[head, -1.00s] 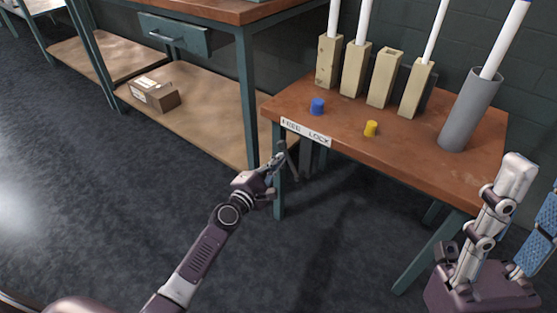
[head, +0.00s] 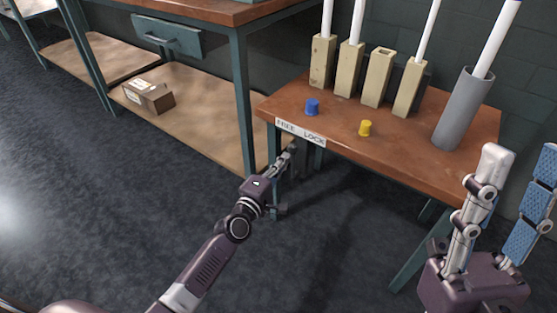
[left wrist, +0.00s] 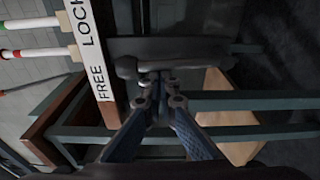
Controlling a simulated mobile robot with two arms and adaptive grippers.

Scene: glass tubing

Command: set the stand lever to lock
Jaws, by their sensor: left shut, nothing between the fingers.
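The white FREE / LOCK label (head: 300,133) is on the front edge of the wooden stand table, FREE at its left end and LOCK at its right. It also shows in the left wrist view (left wrist: 94,50). A dark bar (left wrist: 190,47), which looks like the lever, lies beside the label there. Its exact setting I cannot tell. My left gripper (head: 289,153) is below the label, shut and empty. In the left wrist view its fingertips (left wrist: 157,80) are at the bar; whether they touch is unclear. My right gripper (head: 515,165) is open and empty at the lower right.
The stand table (head: 400,160) carries a blue cap (head: 312,107), a yellow cap (head: 365,128), several wooden blocks, some with white tubes, and a grey cylinder (head: 463,110) with a tube. A bench with a drawer (head: 168,35) and a cardboard box (head: 149,96) stands left. The floor in front is clear.

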